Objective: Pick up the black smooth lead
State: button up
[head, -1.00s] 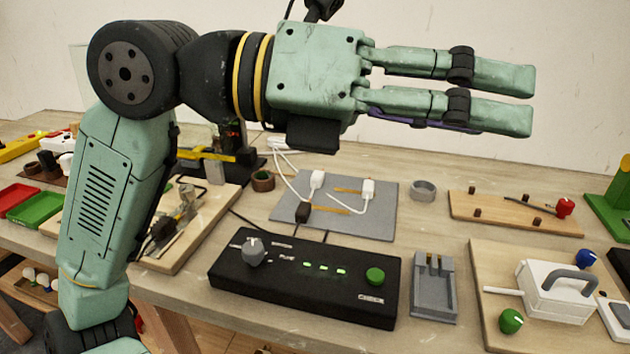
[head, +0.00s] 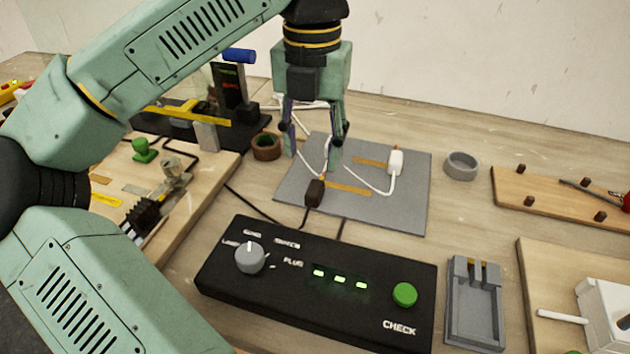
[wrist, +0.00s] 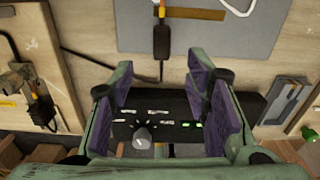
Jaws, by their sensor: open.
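A black plug-ended lead (head: 315,192) lies on the grey mat (head: 400,205), near its front edge. It also shows at the top of the wrist view (wrist: 161,42), with a thin black cable below it. I cannot tell its texture. My gripper (head: 313,158) points down above the mat, open and empty, with its fingers behind and above the black plug in the head view. In the wrist view my gripper (wrist: 160,88) shows spread purple-lined fingers. A white lead (head: 396,162) lies on the mat to the right; another white lead is partly hidden behind my fingers.
A black control box (head: 320,285) with a grey knob and green button stands in front of the mat. A brown ring (head: 266,147) and a grey ring (head: 461,165) flank the mat. A grey holder (head: 474,300) stands right of the box.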

aim_at(315, 187)
notch_tip(315, 187, down, 3)
jog(key=shift+s+f, duration=0.1)
jog(key=shift+w+d+f+p, duration=0.15)
jog(key=shift+f+p, duration=0.35)
jog(key=shift+f, duration=0.85)
jog(key=shift+w+f+p, duration=0.15)
jog(key=shift+f+p, duration=0.3)
jog(key=shift+f, duration=0.9)
jog(key=shift+c, duration=0.4)
grip_shut()
